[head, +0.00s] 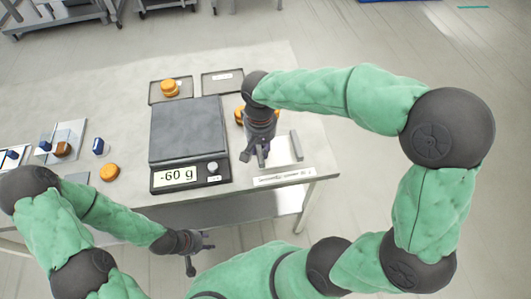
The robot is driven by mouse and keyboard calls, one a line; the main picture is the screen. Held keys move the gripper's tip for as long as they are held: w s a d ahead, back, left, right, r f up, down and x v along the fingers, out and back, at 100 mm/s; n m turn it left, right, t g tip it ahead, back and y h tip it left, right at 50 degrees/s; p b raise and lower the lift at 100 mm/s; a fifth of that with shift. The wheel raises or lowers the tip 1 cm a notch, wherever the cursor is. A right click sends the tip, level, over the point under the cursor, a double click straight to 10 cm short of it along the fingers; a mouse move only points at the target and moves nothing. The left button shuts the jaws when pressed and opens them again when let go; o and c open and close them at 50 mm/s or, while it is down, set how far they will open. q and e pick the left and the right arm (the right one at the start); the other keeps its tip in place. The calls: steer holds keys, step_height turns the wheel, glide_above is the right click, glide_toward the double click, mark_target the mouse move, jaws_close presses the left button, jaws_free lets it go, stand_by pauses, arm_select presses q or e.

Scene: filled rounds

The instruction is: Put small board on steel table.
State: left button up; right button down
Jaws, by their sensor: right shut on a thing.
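My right gripper (255,157) points down over the right part of the pale steel table (300,75), to the right of the scale. The arm hides part of the board, and I cannot tell whether the board touches the table top. My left gripper (200,251) is open and empty, in front of the table's near edge.
A scale (189,130) reading -60 g stands mid-table with its plate empty. Dark trays (158,97) lie behind it. Orange rounds (109,172) sit around it.

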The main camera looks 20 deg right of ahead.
steer(key=f, duration=0.1)
steer(key=w+d+f, duration=0.1)
steer(key=w+d+f+b, duration=0.1)
steer(key=shift+f, duration=0.25)
steer(key=shift+w+d+f+b, duration=0.15)
steer(key=shift+f+b, duration=0.45)
steer(key=shift+f, duration=1.05)
steer(key=shift+f, duration=0.1)
steer(key=shift+f, duration=0.1)
steer(key=c, duration=1)
jaws_free()
step_height(320, 180, up, 12)
steer(key=p, duration=0.4)
steer(key=shift+r, duration=0.2)
